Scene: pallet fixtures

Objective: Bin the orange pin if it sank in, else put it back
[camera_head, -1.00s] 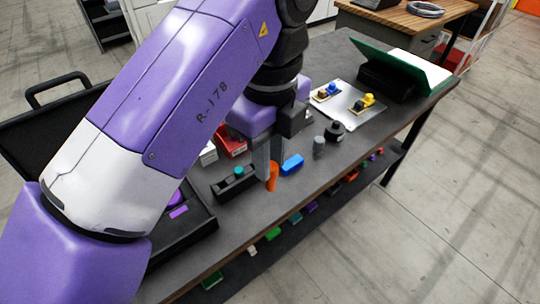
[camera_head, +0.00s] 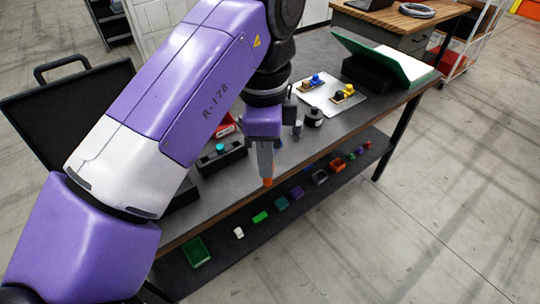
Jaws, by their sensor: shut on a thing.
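My gripper (camera_head: 265,170) points down near the front edge of the dark table (camera_head: 327,129). It is shut on the orange pin (camera_head: 267,183), and only the pin's lower end shows below the fingers. I cannot tell how far above the table edge the pin hangs. A black block (camera_head: 222,159) with a teal pin (camera_head: 220,147) in its top sits to the left of my gripper. Any other hole in the block is hard to make out.
A grey cylinder (camera_head: 297,129) and a black round weight (camera_head: 313,117) stand right of my gripper. Behind them lies a pale plate (camera_head: 325,100) with blue and yellow parts. The low shelf holds a green bin (camera_head: 196,252) and several small coloured items. A black open case (camera_head: 70,115) is at left.

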